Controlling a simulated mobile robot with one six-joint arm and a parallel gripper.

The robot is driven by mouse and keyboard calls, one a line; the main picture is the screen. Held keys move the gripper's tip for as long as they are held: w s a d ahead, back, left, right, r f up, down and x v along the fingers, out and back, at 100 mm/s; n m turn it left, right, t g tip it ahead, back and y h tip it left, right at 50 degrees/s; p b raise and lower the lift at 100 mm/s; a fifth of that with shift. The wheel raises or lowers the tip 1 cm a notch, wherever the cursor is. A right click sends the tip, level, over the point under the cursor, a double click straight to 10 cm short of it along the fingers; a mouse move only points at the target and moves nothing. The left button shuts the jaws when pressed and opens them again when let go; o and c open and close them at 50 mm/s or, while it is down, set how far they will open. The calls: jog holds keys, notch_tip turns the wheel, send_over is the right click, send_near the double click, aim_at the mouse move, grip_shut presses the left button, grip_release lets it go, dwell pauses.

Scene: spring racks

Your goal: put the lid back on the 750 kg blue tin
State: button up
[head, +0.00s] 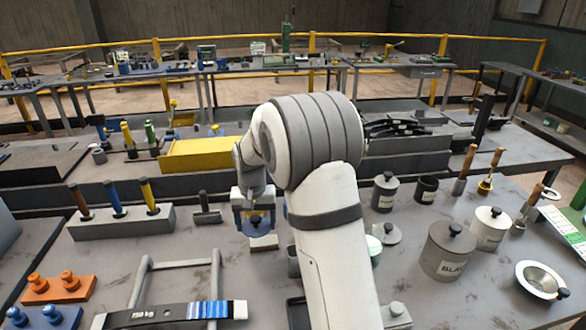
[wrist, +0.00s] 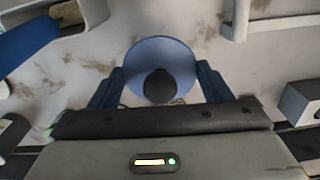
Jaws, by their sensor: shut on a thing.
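My gripper (head: 256,213) is shut on a round blue lid (head: 257,230) with a dark knob, in the middle of the head view. In the wrist view the lid (wrist: 142,53) lies between the two blue fingers of my gripper (wrist: 160,86), with its dark knob towards the camera. It seems to be above the grey bench top. I cannot make out a blue tin marked 750 kg; my arm hides part of the bench. A dark tin (head: 427,189) with a pale label looks open at the right. A grey cylinder (head: 293,262) is partly hidden by my arm.
A tool block (head: 120,222) is at the left. A yellow box (head: 200,157) is behind.

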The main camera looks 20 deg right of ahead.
jog(key=shift+w+d, duration=0.3)
jog(key=shift+d, duration=0.5)
jog(key=w+d+r+n+p, duration=0.2)
jog(key=w+d+n+p, duration=0.2)
jog(key=w+d+p, duration=0.75)
jog(key=shift+w+d+f+b, duration=0.4)
jog(key=shift+d+f+b, duration=0.15)
jog(key=shift+f+b, duration=0.5)
jog(key=shift+w+d+f+b, duration=0.35)
jog(key=shift+d+f+b, duration=0.15)
jog(key=shift+f+b, duration=0.6)
jog(key=shift+w+d+f+b, duration=0.4)
jog(key=shift+d+f+b, duration=0.15)
jog(key=shift+f+b, duration=0.5)
jog(key=shift+s+r+b, duration=0.2)
jog(key=shift+s+b, duration=0.05)
jog(key=shift+b, duration=0.05)
jog(key=shift+f, duration=0.2)
